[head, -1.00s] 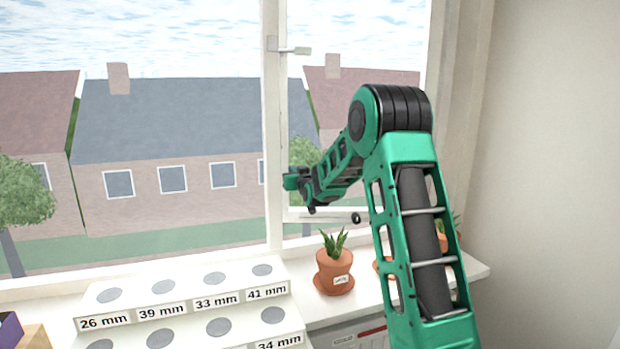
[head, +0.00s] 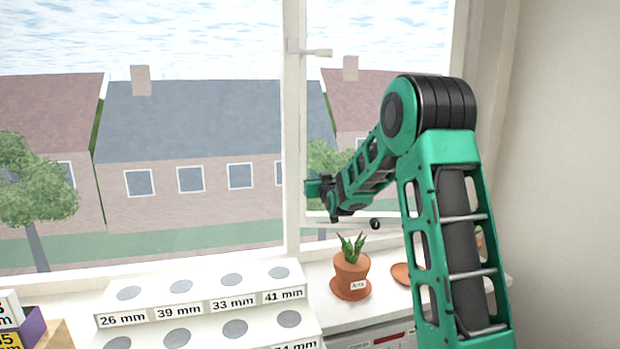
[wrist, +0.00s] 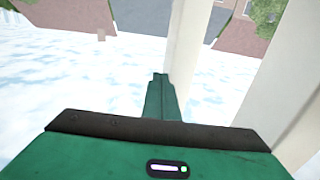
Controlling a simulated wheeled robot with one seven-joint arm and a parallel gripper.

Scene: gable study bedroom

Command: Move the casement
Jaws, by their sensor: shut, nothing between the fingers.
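The casement is the right-hand window sash; its white bottom rail (head: 318,218) shows behind my arm. A small pale handle (head: 318,53) sticks out at the upper part of the post beside it. My gripper (head: 314,188) is at the casement's lower left, just right of the post, in front of the glass. In the wrist view my gripper's fingers (wrist: 161,95) are together and empty, close to a white upright (wrist: 188,50). Whether they touch it I cannot tell. My arm hides much of the casement's lower right.
On the sill below stand a potted plant (head: 351,271) and a terracotta saucer (head: 401,273), partly behind my arm. A white stepped rack (head: 200,311) with size labels is at the front left. A purple box (head: 33,327) is at far left. A bare wall (head: 565,150) bounds the right.

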